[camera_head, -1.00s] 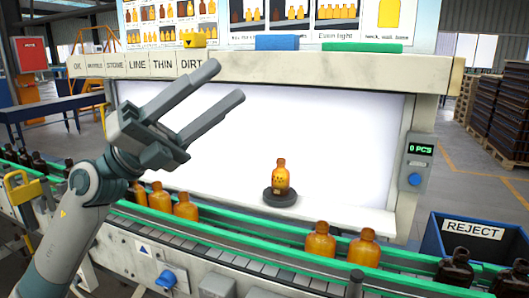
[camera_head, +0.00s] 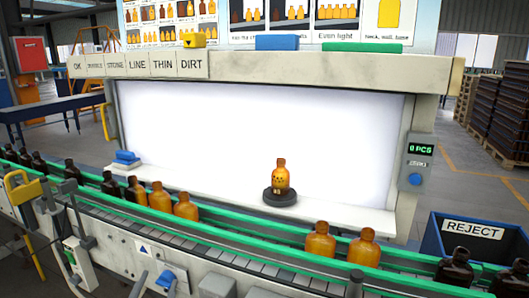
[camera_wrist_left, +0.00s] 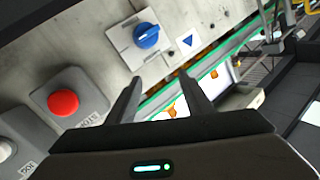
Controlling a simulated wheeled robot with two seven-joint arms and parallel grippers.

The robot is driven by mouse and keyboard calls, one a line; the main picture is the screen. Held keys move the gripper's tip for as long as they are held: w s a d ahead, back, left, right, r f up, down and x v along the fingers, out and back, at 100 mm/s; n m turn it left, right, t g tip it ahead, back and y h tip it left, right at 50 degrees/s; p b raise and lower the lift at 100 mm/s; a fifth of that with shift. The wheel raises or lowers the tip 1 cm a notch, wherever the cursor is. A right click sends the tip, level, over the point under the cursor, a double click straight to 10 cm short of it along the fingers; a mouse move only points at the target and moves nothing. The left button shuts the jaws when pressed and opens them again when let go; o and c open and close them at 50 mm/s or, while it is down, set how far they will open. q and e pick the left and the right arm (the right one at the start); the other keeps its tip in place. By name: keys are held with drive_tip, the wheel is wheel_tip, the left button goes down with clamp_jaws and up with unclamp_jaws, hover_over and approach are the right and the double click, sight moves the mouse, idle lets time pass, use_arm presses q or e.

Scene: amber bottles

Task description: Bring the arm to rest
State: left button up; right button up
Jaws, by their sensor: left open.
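My left gripper (camera_wrist_left: 161,80) shows only in the left wrist view. Its two dark fingers are apart with nothing between them. Beyond them are the machine's front panel and the green-railed conveyor. The left arm is out of the head view. My right gripper is in neither view. An amber bottle (camera_head: 281,176) stands upright on a dark round stand (camera_head: 280,197) before the bright white panel (camera_head: 220,130).
Several amber and dark bottles stand on the conveyor (camera_head: 225,232). A blue REJECT bin (camera_head: 434,240) is at the right. The wrist view shows a red button (camera_wrist_left: 63,103) and a blue knob (camera_wrist_left: 147,36) close to the gripper.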

use_arm(q)
drive_tip(key=s+f+n+g, duration=0.1)
drive_tip(key=s+f+g, duration=0.4)
drive_tip(key=f, duration=0.5)
drive_tip(key=s+d+f+g+h, duration=0.1)
drive_tip(key=s+f+g, duration=0.4)
drive_tip(key=s+f, duration=0.65)
drive_tip(key=s+d+f+g, duration=0.2)
drive_tip(key=s+f+g, duration=0.3)
drive_tip(key=s, duration=1.2)
drive_tip(key=w+d+f+t+h, duration=0.1)
drive_tip(key=w+f, duration=0.2)
drive_tip(key=f, duration=0.7)
drive_tip(key=w+d+f+t, duration=0.2)
drive_tip(key=w+f, duration=0.2)
drive_tip(key=f, duration=0.7)
drive_tip(key=s+d+f+t, duration=0.1)
drive_tip(key=s+f, duration=0.1)
drive_tip(key=f, duration=0.6)
drive_tip(key=s+d+f+h, duration=0.1)
drive_tip(key=s+f, duration=0.1)
drive_tip(key=f, duration=0.5)
drive_tip(key=shift+s+f+t, duration=0.3)
drive_tip(key=shift+f+t, duration=0.05)
drive_tip(key=shift+t, duration=0.05)
